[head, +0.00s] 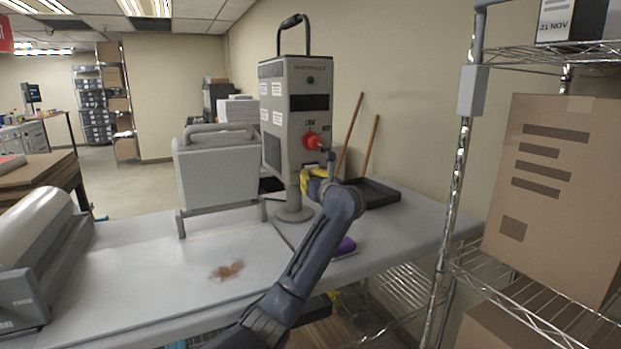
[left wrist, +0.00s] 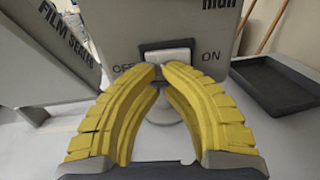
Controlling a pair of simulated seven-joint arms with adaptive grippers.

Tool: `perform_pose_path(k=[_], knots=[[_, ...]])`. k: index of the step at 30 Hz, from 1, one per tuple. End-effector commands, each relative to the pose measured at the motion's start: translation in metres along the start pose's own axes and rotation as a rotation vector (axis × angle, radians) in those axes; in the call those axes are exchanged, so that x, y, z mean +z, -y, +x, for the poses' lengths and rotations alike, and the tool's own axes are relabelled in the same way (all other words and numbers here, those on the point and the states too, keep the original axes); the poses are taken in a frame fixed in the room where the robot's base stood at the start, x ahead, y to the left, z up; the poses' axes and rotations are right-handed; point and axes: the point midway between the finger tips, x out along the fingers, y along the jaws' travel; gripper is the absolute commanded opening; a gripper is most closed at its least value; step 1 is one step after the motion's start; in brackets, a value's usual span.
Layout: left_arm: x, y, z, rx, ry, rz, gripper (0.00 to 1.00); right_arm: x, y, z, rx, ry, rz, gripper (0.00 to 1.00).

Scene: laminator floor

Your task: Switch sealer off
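A tall grey box unit (head: 296,115) stands on a round-footed post on the table, with a carry handle on top and a red knob (head: 312,141) on its front. In the left wrist view, a pale rocker switch (left wrist: 168,55) in a dark frame sits low on it, between the words OFF and ON. I cannot tell which side is pressed. My left gripper (head: 311,183) is at the lower front of this unit. Its yellow fingers (left wrist: 161,70) are drawn together, tips just in front of the switch; contact is unclear. They hold nothing visible. My right gripper is not in view.
A grey panel-like machine (head: 217,170), labelled as a film sealer in the left wrist view (left wrist: 60,35), stands left of the unit. A black tray (head: 374,194) lies to the right. A brown stain (head: 227,270) marks the table. Wire shelving with cartons (head: 554,190) stands at right.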

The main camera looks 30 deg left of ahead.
Motion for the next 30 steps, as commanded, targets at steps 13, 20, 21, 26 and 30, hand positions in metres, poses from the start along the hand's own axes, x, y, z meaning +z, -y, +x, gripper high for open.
perform_pose_path(k=[13,20,21,26,30], knots=[[-0.001,0.010,-0.064,-0.018,0.000,-0.004,0.00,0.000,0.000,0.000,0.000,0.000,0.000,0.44],[-0.001,0.006,-0.105,-0.016,-0.002,-0.003,0.00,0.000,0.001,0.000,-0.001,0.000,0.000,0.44],[0.000,0.006,-0.111,-0.016,0.000,-0.003,0.00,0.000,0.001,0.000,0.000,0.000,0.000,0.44],[-0.001,0.005,-0.130,-0.015,-0.001,-0.001,0.00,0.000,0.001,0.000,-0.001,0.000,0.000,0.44],[0.000,0.004,-0.140,-0.014,0.000,-0.001,0.00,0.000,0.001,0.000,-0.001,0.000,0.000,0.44]])
